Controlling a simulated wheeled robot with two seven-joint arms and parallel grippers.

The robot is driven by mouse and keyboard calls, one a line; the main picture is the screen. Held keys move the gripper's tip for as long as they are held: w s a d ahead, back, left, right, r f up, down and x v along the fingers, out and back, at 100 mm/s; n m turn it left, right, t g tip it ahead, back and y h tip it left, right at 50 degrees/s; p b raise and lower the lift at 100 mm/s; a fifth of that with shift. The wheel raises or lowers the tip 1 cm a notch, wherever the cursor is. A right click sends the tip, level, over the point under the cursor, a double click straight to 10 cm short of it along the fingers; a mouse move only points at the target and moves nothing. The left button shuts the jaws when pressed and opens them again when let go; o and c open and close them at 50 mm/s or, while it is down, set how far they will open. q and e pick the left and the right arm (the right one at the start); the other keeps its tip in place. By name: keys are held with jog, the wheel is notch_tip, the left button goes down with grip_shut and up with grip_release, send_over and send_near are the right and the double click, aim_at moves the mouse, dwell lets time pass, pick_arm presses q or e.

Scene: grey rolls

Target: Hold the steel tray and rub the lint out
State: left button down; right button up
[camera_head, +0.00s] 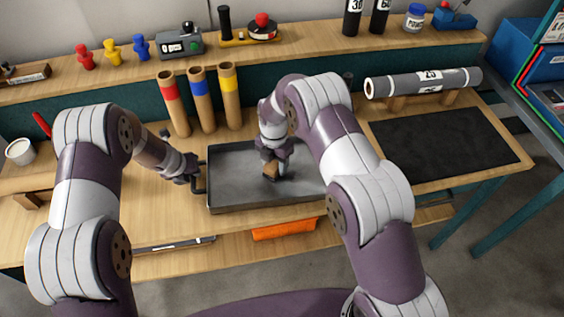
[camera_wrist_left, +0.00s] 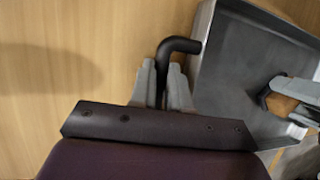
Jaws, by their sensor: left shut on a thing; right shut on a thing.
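The steel tray (camera_head: 236,180) is a shallow grey rectangular pan on the wooden bench, with a black handle (camera_head: 200,178) on its left side. My left gripper (camera_head: 194,178) is shut on that handle; the left wrist view shows the fingers (camera_wrist_left: 163,82) around the bent black bar (camera_wrist_left: 180,45). My right gripper (camera_head: 272,160) is over the tray's middle, pointing down, shut on a small block with a tan top and dark underside (camera_head: 271,170). The block (camera_wrist_left: 283,103) is at or just above the tray floor; contact is unclear. I cannot make out lint on the tray.
Three cardboard tubes (camera_head: 203,102) stand behind the tray. A grey roll (camera_head: 425,83) lies on a wooden stand at the back right, behind a black mat (camera_head: 445,145). An orange cloth (camera_head: 284,229) is below the bench's front edge. A white cup (camera_head: 20,152) is far left.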

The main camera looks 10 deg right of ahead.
aim_at(275, 162)
jog(key=shift+r, duration=4)
pick_arm(q)
jog(key=c, duration=1)
grip_release()
jog(key=v, duration=1.2)
jog(key=shift+f, duration=0.1)
pick_arm(e)
jog(key=shift+f, duration=0.1)
